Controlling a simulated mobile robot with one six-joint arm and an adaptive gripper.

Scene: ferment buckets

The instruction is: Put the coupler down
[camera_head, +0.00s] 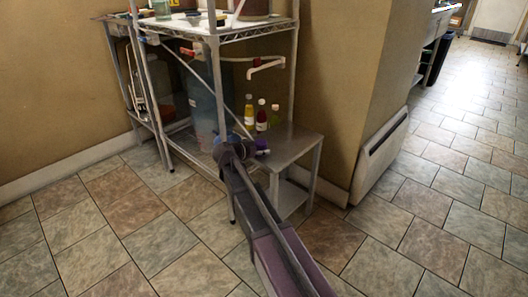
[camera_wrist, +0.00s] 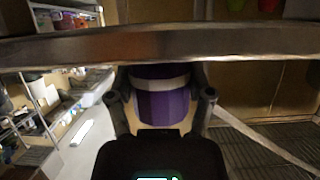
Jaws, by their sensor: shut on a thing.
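The coupler appears to be the purple piece with a pale band (camera_wrist: 163,106) in the wrist view. My gripper (camera_wrist: 161,95) is shut on it, with one dark finger on each side. In the head view my gripper (camera_head: 246,150) is at the left front of a low metal table (camera_head: 290,144), and a bit of purple (camera_head: 262,144) shows beside it. I cannot tell whether the coupler touches the table.
Several small bottles (camera_head: 261,116) stand at the back of the low table. Its front right top is bare. A wire shelf rack (camera_head: 217,80) with a large bluish container (camera_head: 203,105) stands to the left. A white wall heater (camera_head: 380,155) is at right. The tiled floor is open.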

